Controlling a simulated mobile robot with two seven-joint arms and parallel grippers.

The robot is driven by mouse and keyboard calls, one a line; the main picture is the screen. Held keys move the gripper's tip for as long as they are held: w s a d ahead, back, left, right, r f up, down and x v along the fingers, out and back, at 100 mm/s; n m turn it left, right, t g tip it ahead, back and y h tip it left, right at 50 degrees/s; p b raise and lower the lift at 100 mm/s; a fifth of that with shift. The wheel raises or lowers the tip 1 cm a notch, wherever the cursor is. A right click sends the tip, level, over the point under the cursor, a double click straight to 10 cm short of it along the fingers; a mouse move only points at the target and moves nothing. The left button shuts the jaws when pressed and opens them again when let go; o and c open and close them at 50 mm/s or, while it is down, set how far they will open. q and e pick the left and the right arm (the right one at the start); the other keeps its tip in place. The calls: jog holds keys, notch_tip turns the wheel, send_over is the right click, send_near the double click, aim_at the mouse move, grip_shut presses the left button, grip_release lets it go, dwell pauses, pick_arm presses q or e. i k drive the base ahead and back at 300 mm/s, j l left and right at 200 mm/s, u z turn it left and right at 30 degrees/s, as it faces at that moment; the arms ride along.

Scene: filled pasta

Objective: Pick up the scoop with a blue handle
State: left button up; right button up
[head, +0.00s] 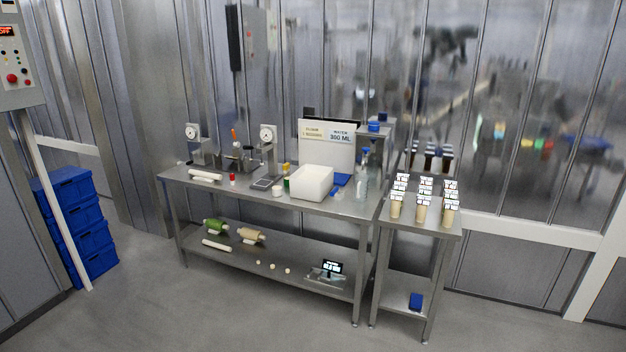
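I cannot clearly make out a scoop with a blue handle at this distance. I cannot tell whether either is part of the scoop. Neither of my grippers is in view.
The steel table (225,187) also holds dial scales (267,134), a rolling pin (205,176) and spray bottles (362,178). Blue crates (88,235) are stacked left. The floor in front is clear.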

aim_at(335, 193)
jog(key=i+u, duration=0.3)
jog(key=i, duration=1.85)
jog(key=i+z, duration=0.15)
jog(key=i, duration=0.4)
jog(key=i+j+z, duration=0.15)
jog(key=i, duration=0.35)
jog(key=i+j+z, duration=0.15)
jog(key=i, duration=0.4)
jog(key=i+j+z, duration=0.15)
jog(key=i+j, duration=0.15)
jog(key=i, duration=0.2)
